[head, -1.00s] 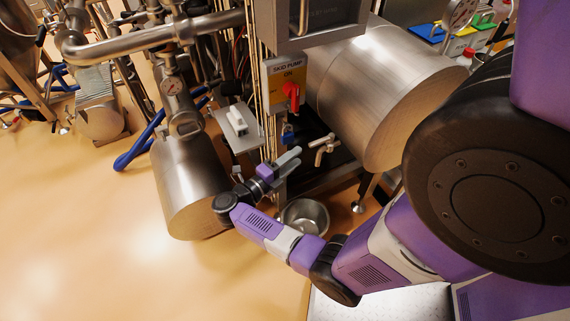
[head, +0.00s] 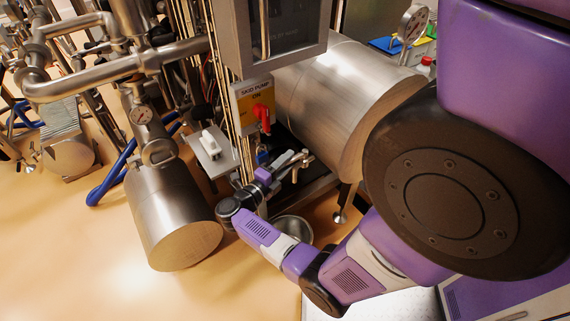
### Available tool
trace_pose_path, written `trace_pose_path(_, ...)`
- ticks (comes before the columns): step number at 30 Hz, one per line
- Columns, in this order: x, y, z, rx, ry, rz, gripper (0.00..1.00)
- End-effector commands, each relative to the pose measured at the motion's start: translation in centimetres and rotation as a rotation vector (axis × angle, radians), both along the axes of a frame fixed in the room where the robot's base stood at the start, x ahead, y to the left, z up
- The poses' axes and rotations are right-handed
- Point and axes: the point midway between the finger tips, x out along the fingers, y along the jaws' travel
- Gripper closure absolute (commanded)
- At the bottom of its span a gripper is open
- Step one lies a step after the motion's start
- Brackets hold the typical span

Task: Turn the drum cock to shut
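The drum cock (head: 305,162) is a small metal tap with a T-shaped handle, at the lower left of the big steel drum (head: 345,95). My gripper (head: 291,159) is at the left of the cock, its grey fingers pointing right toward the handle. The fingers look apart, with a gap between them. The fingertips overlap the cock in this view, so I cannot tell whether they touch it. Part of the cock's body and spout is hidden behind the gripper.
A steel bowl (head: 293,229) stands below the cock, partly hidden by my arm. A panel with a red switch (head: 262,117) labelled "SKID PUMP" is above my gripper. Open floor (head: 70,250) lies further left.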

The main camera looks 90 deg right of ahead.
Motion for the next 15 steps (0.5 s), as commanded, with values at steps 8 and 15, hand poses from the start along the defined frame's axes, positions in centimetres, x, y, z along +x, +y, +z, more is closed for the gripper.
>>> trace_pose_path(8,-0.05,0.01,-0.03,0.0,0.0,-0.002,0.99)
trace_pose_path(15,0.15,-0.25,-0.13,-0.001,-0.001,-0.001,1.0)
